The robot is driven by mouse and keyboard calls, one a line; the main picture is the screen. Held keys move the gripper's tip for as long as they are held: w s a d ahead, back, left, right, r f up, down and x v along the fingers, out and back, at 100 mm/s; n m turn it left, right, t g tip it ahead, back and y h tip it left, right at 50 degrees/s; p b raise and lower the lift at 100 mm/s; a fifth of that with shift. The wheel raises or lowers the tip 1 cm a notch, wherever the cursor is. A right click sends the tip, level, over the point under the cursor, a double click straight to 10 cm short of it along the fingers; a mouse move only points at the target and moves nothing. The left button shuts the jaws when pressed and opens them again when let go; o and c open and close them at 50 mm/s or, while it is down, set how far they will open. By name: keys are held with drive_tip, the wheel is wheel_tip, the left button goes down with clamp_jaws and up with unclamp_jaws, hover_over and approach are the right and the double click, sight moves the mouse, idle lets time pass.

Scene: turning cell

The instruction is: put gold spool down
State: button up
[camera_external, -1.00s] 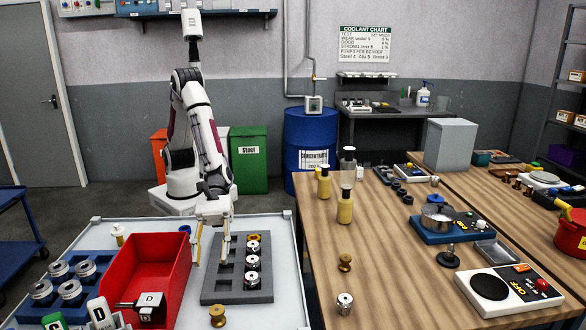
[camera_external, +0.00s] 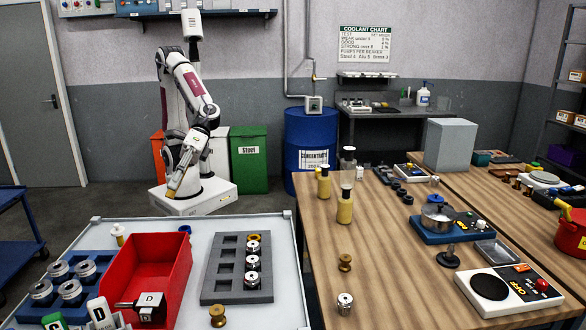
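A gold spool (camera_external: 217,315) stands on the pale table near its front edge, apart from the grey tray. A second gold spool (camera_external: 345,262) stands on the wooden bench. A gold piece (camera_external: 253,237) sits in the top right pocket of the grey tray (camera_external: 222,294), behind several silver pieces (camera_external: 252,263) in the same column. The tray's left column of pockets looks empty.
A red bin (camera_external: 150,262) stands left of the grey tray, with a grey block marked D (camera_external: 150,304) at its front. A blue rack (camera_external: 68,282) with silver pieces is farther left. Yellow bottles (camera_external: 344,206) stand on the bench. The table's right strip is clear.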

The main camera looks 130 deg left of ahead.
drive_tip(key=s+a+f+m+y, duration=0.1)
drive_tip(key=s+a+m+y, duration=0.4)
drive_tip(key=s+a, duration=0.4)
drive_tip(key=s+a+m+t+y, duration=0.1)
drive_tip(key=s+a+m+y, duration=0.4)
drive_tip(key=s+a, duration=0.4)
drive_tip(key=a+m, duration=0.1)
drive_tip(key=a, duration=0.6)
drive_tip(key=shift+f+m, duration=0.3)
drive_tip(key=shift+f, duration=0.1)
